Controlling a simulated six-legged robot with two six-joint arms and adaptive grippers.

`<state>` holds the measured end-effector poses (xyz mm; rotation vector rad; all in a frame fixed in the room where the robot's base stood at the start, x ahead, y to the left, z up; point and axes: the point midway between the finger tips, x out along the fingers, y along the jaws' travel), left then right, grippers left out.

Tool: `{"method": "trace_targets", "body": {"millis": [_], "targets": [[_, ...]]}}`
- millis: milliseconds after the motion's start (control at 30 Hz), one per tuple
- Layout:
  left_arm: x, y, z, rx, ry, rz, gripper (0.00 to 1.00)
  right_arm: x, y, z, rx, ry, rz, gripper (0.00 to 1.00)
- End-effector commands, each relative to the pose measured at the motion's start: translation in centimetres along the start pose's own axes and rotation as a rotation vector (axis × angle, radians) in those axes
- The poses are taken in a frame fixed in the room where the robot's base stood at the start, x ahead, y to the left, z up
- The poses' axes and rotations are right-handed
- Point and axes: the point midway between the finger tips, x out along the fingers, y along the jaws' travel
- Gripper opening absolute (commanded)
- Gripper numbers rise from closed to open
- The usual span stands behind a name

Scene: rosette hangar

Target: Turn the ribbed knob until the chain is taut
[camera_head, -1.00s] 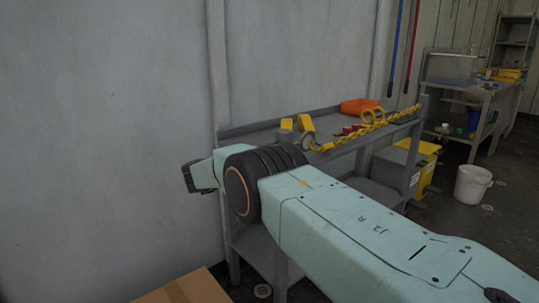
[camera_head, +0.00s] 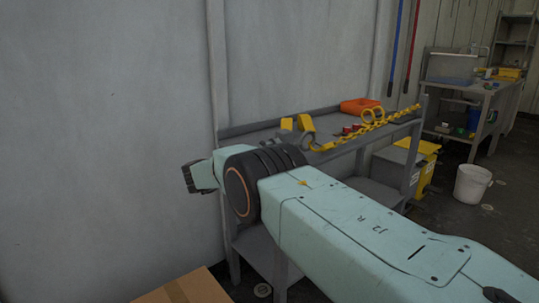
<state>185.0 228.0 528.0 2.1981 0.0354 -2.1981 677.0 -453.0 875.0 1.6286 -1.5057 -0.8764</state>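A yellow chain (camera_head: 398,115) runs slantwise along the front right edge of a grey bench (camera_head: 262,127). A yellow looped piece (camera_head: 371,114) stands by the chain. I cannot tell how taut the chain is. Small red parts (camera_head: 352,130) lie behind the chain, and a grey round piece (camera_head: 307,142) shows near its left end. I cannot make out which part is the ribbed knob. My pale green right arm crosses the lower right and hides part of the bench.
Yellow blocks (camera_head: 305,123) and an orange bin (camera_head: 360,105) sit on the bench. A yellow and grey container (camera_head: 424,160) and a white bucket (camera_head: 471,184) stand to the right. A cardboard box (camera_head: 186,289) is at the bottom. A blank wall fills the left.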

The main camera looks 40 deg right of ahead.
Motion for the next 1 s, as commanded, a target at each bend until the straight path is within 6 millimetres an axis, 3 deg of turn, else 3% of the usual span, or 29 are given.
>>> {"method": "trace_targets", "body": {"millis": [267, 600, 1000], "targets": [[-0.05, 0.0, 0.0, 0.0, 0.0, 0.0, 0.67, 0.0, -0.01, 0.0, -0.147, 0.0, 0.0, 0.62], [-0.13, 0.0, 0.0, 0.0, 0.0, 0.0, 0.67, 0.0, 0.0, 0.0, -0.449, 0.0, 0.0, 0.62], [0.12, 0.0, 0.0, 0.0, 0.0, 0.0, 0.67, -0.02, -0.06, 0.03, -0.462, 0.0, 0.0, 0.62]]}}
